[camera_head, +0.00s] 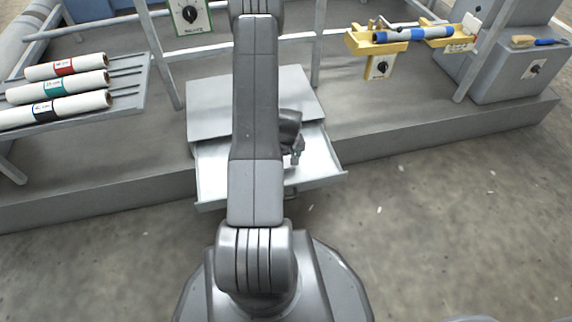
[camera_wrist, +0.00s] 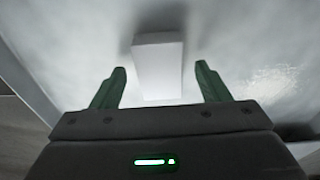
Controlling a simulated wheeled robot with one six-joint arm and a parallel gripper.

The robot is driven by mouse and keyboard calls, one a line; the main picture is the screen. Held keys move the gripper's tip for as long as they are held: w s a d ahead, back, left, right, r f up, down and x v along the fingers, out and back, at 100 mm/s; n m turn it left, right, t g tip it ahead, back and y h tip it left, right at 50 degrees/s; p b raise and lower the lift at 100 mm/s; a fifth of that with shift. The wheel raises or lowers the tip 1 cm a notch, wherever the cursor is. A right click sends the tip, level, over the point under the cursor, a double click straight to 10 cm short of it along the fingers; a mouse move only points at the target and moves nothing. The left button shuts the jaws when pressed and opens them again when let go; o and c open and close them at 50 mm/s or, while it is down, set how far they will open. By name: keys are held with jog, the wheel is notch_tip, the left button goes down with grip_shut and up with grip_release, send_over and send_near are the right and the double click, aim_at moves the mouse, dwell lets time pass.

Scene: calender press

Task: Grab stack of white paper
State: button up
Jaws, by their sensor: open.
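The stack of white paper (camera_wrist: 158,68) shows in the wrist view as a white block on the pale floor of the drawer. It lies between and ahead of the two green fingers of my gripper (camera_wrist: 160,88). The fingers are apart, with a gap on each side of the stack. In the head view my gripper (camera_head: 297,152) is over the open drawer (camera_head: 325,171), partly behind my arm. The stack is not visible there, as my arm covers much of the drawer.
The drawer sides stand close around my gripper. A rack (camera_head: 125,85) at left holds white rolls with red, green and dark bands. A yellow holder (camera_head: 375,46) with a blue-and-white roller is at right.

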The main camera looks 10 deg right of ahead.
jog(key=shift+w+f, duration=0.1)
jog(key=shift+f, duration=0.1)
jog(key=shift+c, duration=0.2)
jog(key=c, duration=1)
jog(key=shift+r, duration=0.1)
